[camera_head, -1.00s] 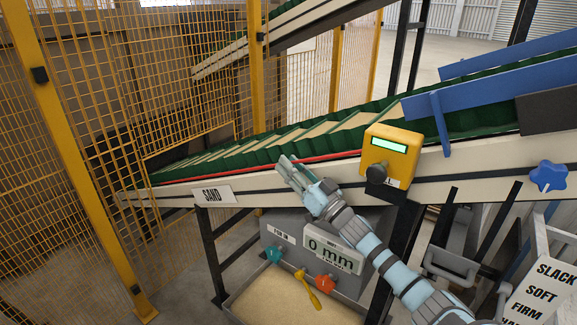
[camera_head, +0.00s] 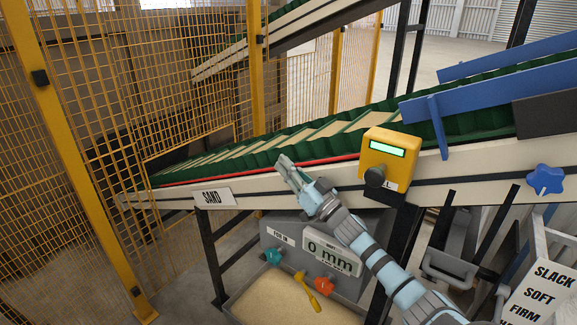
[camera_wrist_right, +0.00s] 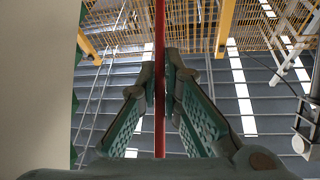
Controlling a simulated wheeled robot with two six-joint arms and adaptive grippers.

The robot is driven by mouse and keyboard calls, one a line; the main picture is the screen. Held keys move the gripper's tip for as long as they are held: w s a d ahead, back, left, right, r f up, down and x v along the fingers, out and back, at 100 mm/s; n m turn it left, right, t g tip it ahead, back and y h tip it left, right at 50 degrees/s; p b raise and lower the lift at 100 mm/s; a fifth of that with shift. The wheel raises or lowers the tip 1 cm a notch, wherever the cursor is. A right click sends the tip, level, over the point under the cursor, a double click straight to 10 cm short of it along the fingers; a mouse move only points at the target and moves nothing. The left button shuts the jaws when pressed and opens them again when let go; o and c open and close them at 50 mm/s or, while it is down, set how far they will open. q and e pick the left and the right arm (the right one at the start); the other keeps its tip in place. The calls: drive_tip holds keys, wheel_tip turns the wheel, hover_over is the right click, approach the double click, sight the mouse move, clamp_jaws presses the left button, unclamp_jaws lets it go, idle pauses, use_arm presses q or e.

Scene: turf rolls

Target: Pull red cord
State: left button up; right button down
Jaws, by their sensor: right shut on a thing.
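The red cord (camera_head: 334,159) runs along the side of the conveyor, just below the green belt edge and left of the yellow box. My right gripper (camera_head: 284,163) reaches it from the lower right, partway along its length. In the right wrist view the cord (camera_wrist_right: 159,25) passes straight between the two fingertips of my right gripper (camera_wrist_right: 161,70), which are shut on it. The short stretch of cord behind the fingers is hidden in the head view. My left gripper is not in view.
A yellow box (camera_head: 389,160) with a green display and dark knob sits right of my gripper. A SAND plate (camera_head: 213,196) is on the frame. Yellow mesh fencing (camera_head: 70,110) stands at left. Below are a 0 mm readout (camera_head: 330,249) and a sand tray (camera_head: 260,306).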

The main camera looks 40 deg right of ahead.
drive_tip(key=shift+s+a+f+p, duration=0.15)
drive_tip(key=shift+a+p, duration=0.1)
drive_tip(key=shift+a, duration=0.25)
drive_tip(key=shift+s+a+r+p, duration=0.15)
drive_tip(key=shift+a+p, duration=0.1)
drive_tip(key=shift+a, duration=0.2)
drive_tip(key=c, duration=1.7)
unclamp_jaws()
drive_tip(key=shift+f, duration=0.1)
drive_tip(key=shift+s, duration=0.15)
drive_tip(key=v, duration=1.1)
drive_tip(key=shift+s+f, duration=0.15)
drive_tip(key=shift+s, duration=0.25)
